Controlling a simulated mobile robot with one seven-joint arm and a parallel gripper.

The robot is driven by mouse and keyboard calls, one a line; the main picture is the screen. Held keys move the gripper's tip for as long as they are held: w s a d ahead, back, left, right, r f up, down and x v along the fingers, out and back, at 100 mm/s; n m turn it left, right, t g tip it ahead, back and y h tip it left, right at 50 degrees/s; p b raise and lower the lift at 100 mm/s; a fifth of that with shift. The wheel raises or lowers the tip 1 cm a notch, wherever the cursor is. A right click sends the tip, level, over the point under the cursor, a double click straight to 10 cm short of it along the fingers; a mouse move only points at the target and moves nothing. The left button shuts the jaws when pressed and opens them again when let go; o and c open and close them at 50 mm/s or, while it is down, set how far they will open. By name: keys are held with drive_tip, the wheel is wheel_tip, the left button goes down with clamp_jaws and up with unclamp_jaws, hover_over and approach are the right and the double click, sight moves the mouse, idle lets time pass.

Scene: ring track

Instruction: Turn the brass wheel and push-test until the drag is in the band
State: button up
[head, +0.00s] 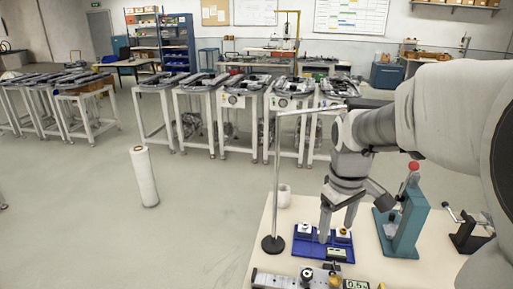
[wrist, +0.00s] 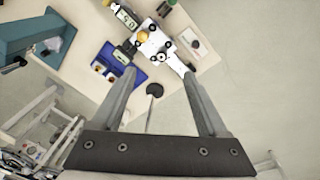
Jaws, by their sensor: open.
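A metal test device (head: 268,279) lies at the table's front edge, cut off by the bottom of the head view. It carries a black round knob (head: 307,272), a small brass wheel (head: 335,279) and a digital display (head: 355,285), whose reading I cannot make out fully. In the wrist view the device (wrist: 152,46) shows whole, with the brass wheel (wrist: 142,36) near its display (wrist: 126,18). My gripper (head: 338,226) is open and empty. It points down above the blue tray (head: 300,252), behind the device in the head view, and touches neither wheel nor device.
The tray holds two white pieces with brass parts and a small display unit (head: 337,254). A stand with a black base (head: 272,244) and tall rod rises left of my gripper. A teal press (head: 407,228) and a dark clamp (head: 468,235) are to the right. A white cup (head: 284,195) stands behind.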

drive_tip(key=n+g+b, duration=0.1)
drive_tip(key=n, duration=0.1)
hover_over(335, 278)
wheel_tip(335, 278, down, 8)
drive_tip(key=shift+y, duration=0.3)
wheel_tip(335, 278, down, 18)
drive_tip(key=shift+r+b, duration=0.2)
drive_tip(key=shift+b, duration=0.35)
clamp_jaws()
